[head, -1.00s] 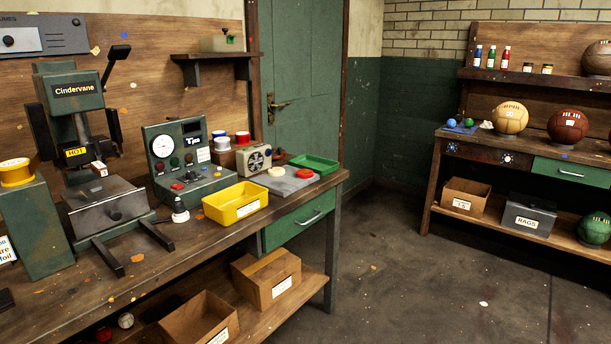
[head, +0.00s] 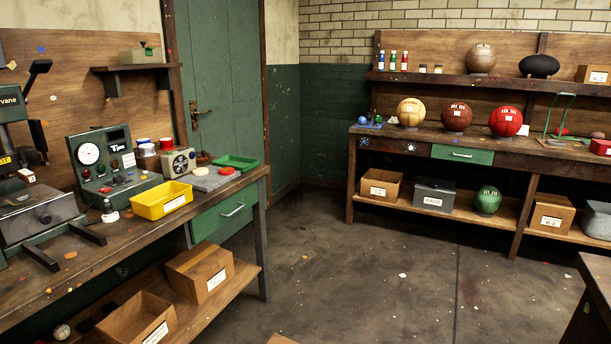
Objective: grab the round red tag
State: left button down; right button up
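A small round red disc (head: 227,171), which looks like the red tag, lies on a grey slab (head: 204,183) near the right end of the left workbench (head: 120,222). A pale round disc (head: 200,171) lies beside it on the same slab. A green tray (head: 236,162) is just behind the slab, and a yellow bin (head: 150,206) stands to its left. Neither of my grippers shows in the head view.
The left bench also holds a control box (head: 108,165) and a press (head: 35,215). Shelves with several balls, including a red ball (head: 506,121), stand along the far wall. A dark table edge (head: 597,275) is at lower right. The floor (head: 370,285) between is mostly open.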

aim_at(227, 171)
jog(key=z, duration=0.6)
jog(key=i, duration=1.35)
jog(key=u, duration=0.3)
jog(key=i, duration=1.25)
jog(key=u, duration=1.1)
